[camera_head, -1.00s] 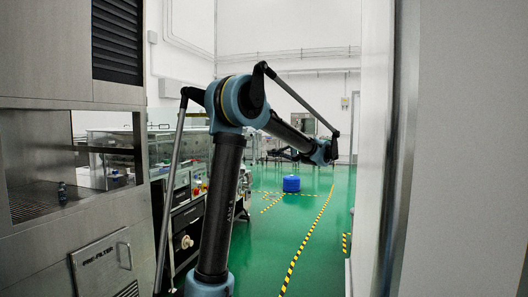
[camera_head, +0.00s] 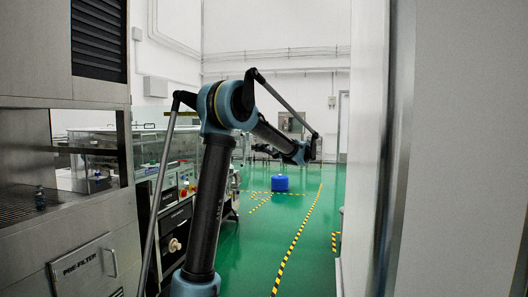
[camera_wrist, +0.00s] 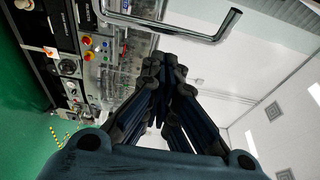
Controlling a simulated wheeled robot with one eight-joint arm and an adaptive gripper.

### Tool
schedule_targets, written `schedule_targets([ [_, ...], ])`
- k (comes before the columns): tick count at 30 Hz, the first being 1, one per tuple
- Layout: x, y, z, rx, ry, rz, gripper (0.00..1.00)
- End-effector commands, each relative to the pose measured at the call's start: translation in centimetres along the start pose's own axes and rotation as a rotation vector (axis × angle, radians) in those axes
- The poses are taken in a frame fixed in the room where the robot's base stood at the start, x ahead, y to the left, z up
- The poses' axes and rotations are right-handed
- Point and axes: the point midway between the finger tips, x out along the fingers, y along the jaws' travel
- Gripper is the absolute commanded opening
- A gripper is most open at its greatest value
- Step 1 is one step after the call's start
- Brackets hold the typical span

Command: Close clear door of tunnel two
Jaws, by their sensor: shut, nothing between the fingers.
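A machine with clear panels (camera_head: 98,146) stands behind the steel cabinet at the left in the head view. Its control panel (camera_wrist: 88,43) shows at the upper left in the wrist view, with clear panelling beside it. I cannot tell which part is the clear door of tunnel two, or whether that door is open. My gripper (camera_wrist: 165,68) is shut and empty in the wrist view. In the head view it is small and dark beyond my arm, apart from the machine.
A steel cabinet (camera_head: 60,225) with a pre-filter door is close on the left. A pale wall (camera_head: 455,150) is close on the right. Green floor (camera_head: 250,240) with striped tape runs ahead between them, and a blue container (camera_head: 280,183) stands further off.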

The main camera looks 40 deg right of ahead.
Motion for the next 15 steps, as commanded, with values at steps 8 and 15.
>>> schedule_targets([
  [8, -1.4, 0.0, 3.1, 0.000, 0.002, 0.000, 0.00],
  [15, -1.6, 0.0, 3.7, 0.000, 0.001, 0.000, 0.00],
])
